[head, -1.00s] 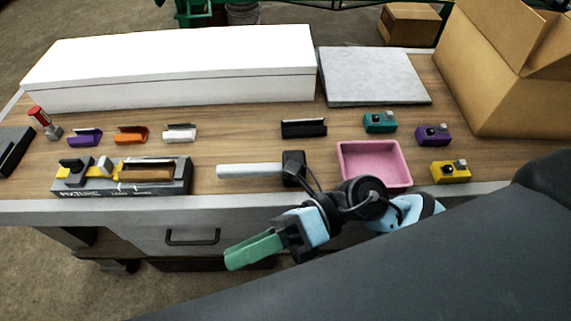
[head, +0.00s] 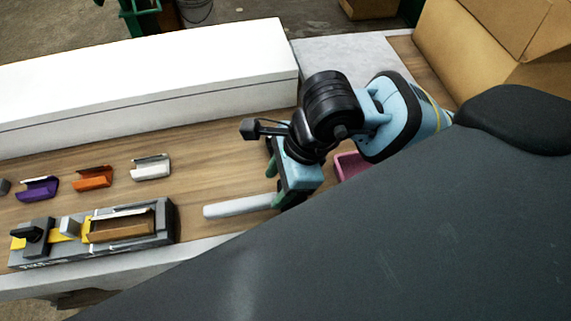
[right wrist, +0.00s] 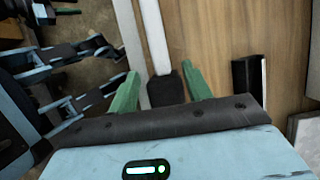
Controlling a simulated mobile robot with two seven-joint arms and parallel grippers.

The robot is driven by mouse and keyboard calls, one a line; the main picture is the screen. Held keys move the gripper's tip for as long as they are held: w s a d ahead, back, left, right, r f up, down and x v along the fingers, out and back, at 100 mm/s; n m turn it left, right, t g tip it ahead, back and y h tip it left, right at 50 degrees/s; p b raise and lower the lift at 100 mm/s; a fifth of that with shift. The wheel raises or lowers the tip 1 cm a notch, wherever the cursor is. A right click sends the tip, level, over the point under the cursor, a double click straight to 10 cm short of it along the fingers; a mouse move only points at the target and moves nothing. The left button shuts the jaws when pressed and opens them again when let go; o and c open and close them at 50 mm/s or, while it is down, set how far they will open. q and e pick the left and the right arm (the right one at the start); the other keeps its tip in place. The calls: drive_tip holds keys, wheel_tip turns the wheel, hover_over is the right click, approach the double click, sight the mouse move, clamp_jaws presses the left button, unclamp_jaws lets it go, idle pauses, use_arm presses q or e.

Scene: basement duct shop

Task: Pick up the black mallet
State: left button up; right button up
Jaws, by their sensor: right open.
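The black mallet lies on the wooden bench top; its pale handle (head: 238,206) points left in the head view. Its black head (right wrist: 165,89) shows in the right wrist view, and the handle there (right wrist: 155,35) runs to the top edge. My right gripper (head: 279,186) is over the head end and hides the head in the head view. In the right wrist view its green fingers (right wrist: 160,75) are open, one on each side of the mallet, with visible gaps. I cannot tell how far above the bench the fingertips are. My left gripper is not in view.
A long white box (head: 150,90) lies along the back. Purple (head: 38,189), orange (head: 93,177) and white (head: 151,167) channel pieces lie left, behind a grey fixture (head: 165,222). A pink tray (head: 350,165) is partly hidden by my arm. A black piece (right wrist: 241,85) lies right of the fingers.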

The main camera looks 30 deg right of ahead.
sight(262, 199)
drive_tip(key=shift+a+x, duration=0.2)
drive_tip(key=shift+x, duration=1.55)
drive_tip(key=shift+a+x, duration=0.2)
drive_tip(key=shift+x, duration=1.55)
drive_tip(key=shift+w+r, duration=0.15)
clamp_jaws()
